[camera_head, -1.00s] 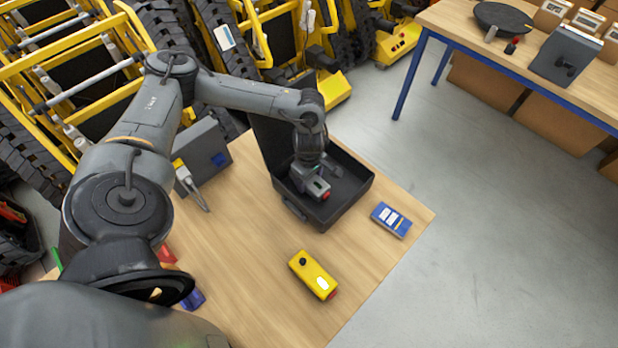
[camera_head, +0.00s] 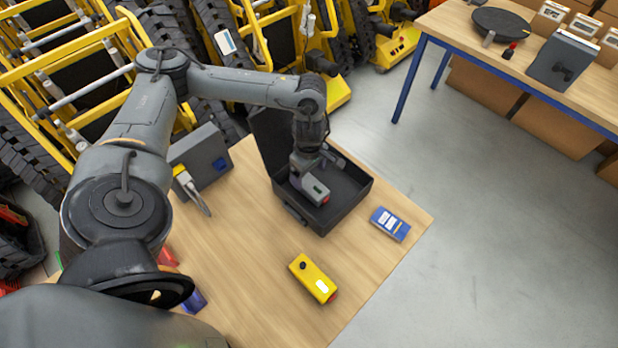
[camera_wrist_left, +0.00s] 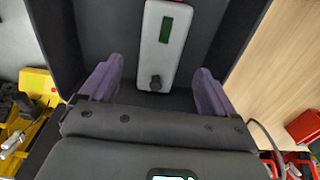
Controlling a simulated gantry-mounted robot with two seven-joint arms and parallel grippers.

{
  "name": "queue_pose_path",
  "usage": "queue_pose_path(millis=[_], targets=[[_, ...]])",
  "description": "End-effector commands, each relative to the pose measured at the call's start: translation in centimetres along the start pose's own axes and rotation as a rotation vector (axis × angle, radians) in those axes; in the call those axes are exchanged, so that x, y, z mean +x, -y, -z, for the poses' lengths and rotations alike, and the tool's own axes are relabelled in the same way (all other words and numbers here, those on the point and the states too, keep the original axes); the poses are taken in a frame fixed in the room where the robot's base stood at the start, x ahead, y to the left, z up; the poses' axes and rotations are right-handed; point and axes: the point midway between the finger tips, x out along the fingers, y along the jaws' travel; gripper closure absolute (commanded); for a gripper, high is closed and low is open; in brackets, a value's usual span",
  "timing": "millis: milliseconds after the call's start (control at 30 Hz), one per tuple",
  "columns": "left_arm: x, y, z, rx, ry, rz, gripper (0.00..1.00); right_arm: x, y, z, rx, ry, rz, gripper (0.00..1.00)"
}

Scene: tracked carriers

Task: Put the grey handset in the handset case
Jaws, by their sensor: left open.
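The grey handset (camera_head: 314,190), with a green screen and a red end, lies inside the open black handset case (camera_head: 345,208). The case stands on the wooden table with its lid raised at the back. My left gripper (camera_head: 320,163) is open just above the handset, inside the case's outline. In the left wrist view, the handset (camera_wrist_left: 167,40) lies between and beyond the two spread purple fingers (camera_wrist_left: 157,88), with clear gaps on both sides. The case's dark floor and walls (camera_wrist_left: 225,40) surround it there. My right gripper is out of view.
A yellow handset (camera_head: 313,278) lies in front of the case, and a blue device (camera_head: 390,223) lies to its right. A grey box (camera_head: 200,155) with a cable stands to its left. The table is bare between them.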

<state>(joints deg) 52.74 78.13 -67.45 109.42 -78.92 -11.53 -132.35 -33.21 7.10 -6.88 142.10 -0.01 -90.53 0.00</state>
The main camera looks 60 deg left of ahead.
Motion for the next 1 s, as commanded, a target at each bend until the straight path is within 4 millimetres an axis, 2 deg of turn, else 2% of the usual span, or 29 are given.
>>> queue_pose_path(millis=[33,167,200,300,433,533,567,667,767,800,867,900,967,1000], targets=[[-1.2,-0.1,-0.1,0.002,0.001,-0.003,0.11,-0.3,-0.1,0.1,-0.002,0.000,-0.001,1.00],[-3.3,0.0,0.0,0.001,0.000,-0.001,0.11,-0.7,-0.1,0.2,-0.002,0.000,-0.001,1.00],[-4.2,0.0,0.0,0.000,0.000,-0.001,0.11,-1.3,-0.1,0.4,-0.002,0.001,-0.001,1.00],[-5.2,0.0,0.0,0.000,0.000,-0.001,0.11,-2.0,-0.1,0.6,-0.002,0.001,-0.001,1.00],[-5.5,0.0,-0.7,-0.005,0.008,-0.007,0.11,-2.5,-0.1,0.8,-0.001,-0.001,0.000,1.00],[-4.7,-0.2,-3.2,-0.032,0.039,-0.034,0.11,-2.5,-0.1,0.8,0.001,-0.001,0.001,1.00],[-4.2,-0.2,-4.4,-0.047,0.056,-0.047,0.11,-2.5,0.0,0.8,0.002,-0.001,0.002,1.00],[-2.5,0.0,-9.9,-0.138,0.148,-0.095,0.11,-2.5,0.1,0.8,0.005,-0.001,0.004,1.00],[-1.2,1.1,-17.1,-0.306,0.298,-0.129,0.11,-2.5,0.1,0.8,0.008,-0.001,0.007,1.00],[-0.9,1.8,-20.1,-0.397,0.372,-0.129,0.11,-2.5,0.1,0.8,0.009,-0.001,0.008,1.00],[-1.1,3.0,-24.6,-0.572,0.493,-0.113,0.11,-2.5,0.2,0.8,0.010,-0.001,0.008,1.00],[-1.4,3.9,-27.4,-0.712,0.577,-0.088,0.11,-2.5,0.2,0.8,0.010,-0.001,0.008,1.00],[-2.4,5.0,-30.7,-0.947,0.695,-0.031,0.11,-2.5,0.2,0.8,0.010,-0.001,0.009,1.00],[-3.2,5.6,-32.4,-1.119,0.764,0.019,0.11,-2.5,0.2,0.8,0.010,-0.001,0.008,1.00]])
